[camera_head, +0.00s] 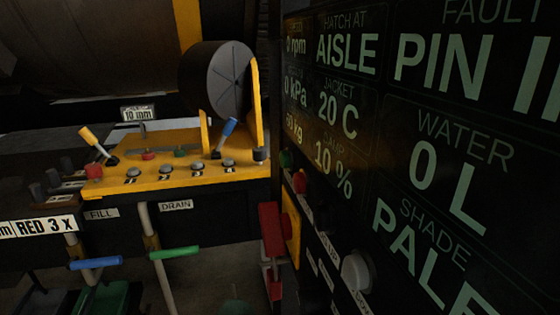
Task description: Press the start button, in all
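The right-hand dark panel carries a small green button (285,158) with a red button (299,181) just below and to its right. A large pale round button or knob (357,272) sits lower on the same panel. Their labels are too oblique and dark to read, so I cannot tell which is the start button. The yellow console (190,182) has several grey round buttons (197,165) along its front and a red knob (93,172) at its left corner. Neither of my grippers is in view.
The console bears a yellow-handled lever (94,139), a blue-handled lever (228,128) and a dark wheel (228,78). Blue (96,263) and green (174,253) handles stick out below it. A red box (272,230) on a yellow plate stands between console and display panel (430,130).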

